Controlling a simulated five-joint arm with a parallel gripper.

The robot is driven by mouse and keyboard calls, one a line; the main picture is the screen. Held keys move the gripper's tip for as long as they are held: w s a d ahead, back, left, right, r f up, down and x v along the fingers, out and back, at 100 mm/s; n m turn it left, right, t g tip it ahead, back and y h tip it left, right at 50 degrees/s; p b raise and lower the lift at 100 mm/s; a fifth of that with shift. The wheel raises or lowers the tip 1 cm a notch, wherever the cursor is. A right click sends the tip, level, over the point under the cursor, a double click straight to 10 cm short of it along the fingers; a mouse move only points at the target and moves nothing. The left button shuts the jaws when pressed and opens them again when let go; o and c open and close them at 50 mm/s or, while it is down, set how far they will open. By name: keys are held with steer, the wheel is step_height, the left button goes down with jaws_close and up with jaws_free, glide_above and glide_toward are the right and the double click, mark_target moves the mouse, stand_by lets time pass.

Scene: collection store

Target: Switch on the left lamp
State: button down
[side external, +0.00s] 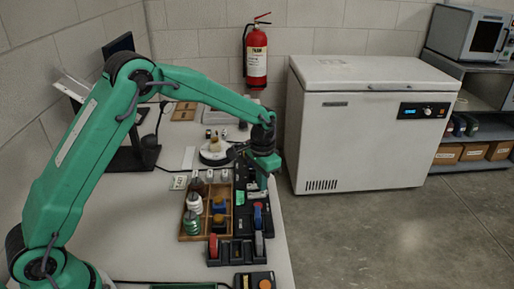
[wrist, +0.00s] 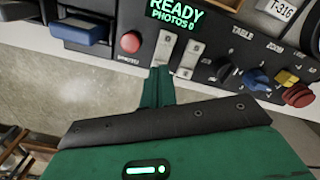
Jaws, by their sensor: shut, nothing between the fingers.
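A dark control panel (wrist: 213,45) crosses the top of the wrist view, with a green display (wrist: 175,12) reading "READY PHOTOS 0". Below the display are two pale switches side by side, a left one (wrist: 165,47) and a right one (wrist: 190,58). Their labels are not readable. My gripper (wrist: 160,70) is shut and empty, its green fingertips just below the left switch in the picture; whether they touch it I cannot tell. In the side external view my gripper (side external: 262,183) is low over the panel. I cannot make out for certain which thing is the left lamp.
A red button (wrist: 130,42) is left of the switches; blue, yellow and red knobs (wrist: 285,82) are to the right. In the side external view a wooden tray (side external: 183,238) of jars is left of the panel. A white chest freezer (side external: 360,140) stands beyond the table.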

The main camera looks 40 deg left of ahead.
mark_target(261, 193)
steer(key=shift+f, duration=1)
stand_by(1.2)
steer(key=shift+r, duration=3.55)
steer(key=shift+r, duration=0.15)
steer(key=s+a+r+n+t, duration=0.1)
steer(key=s+a+r+t, duration=0.25)
steer(key=s+r, duration=0.95)
steer(key=s+a+r+n+t, duration=0.1)
steer(key=s+a+n+t, duration=0.1)
steer(key=s, duration=1.5)
steer(key=shift+s+a, duration=0.25)
